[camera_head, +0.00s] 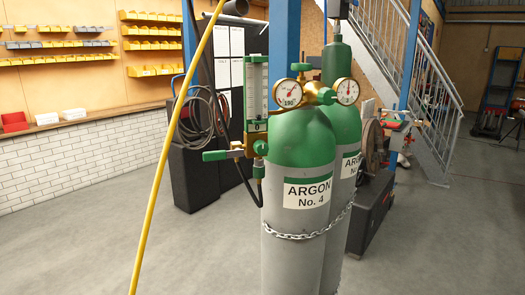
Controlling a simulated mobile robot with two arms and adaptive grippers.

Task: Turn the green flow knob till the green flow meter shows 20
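The green flow knob (214,155) sticks out to the left from the brass fitting below the flow meter. The green flow meter (257,92) is an upright clear tube with a scale, green at its lower end. Its reading is too small to make out. Both are on the regulator of the front gas cylinder (297,245), which has a green shoulder and an "ARGON No. 4" label. Two round gauges sit on the regulator, the left gauge (289,94) and the right gauge (347,91). Neither of my grippers is in view.
A second argon cylinder (341,125) stands close behind, with a chain (290,236) around the front one. A yellow hose or pole (166,160) crosses the left foreground. A dark cabinet (193,165) stands behind. The grey floor at left is clear.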

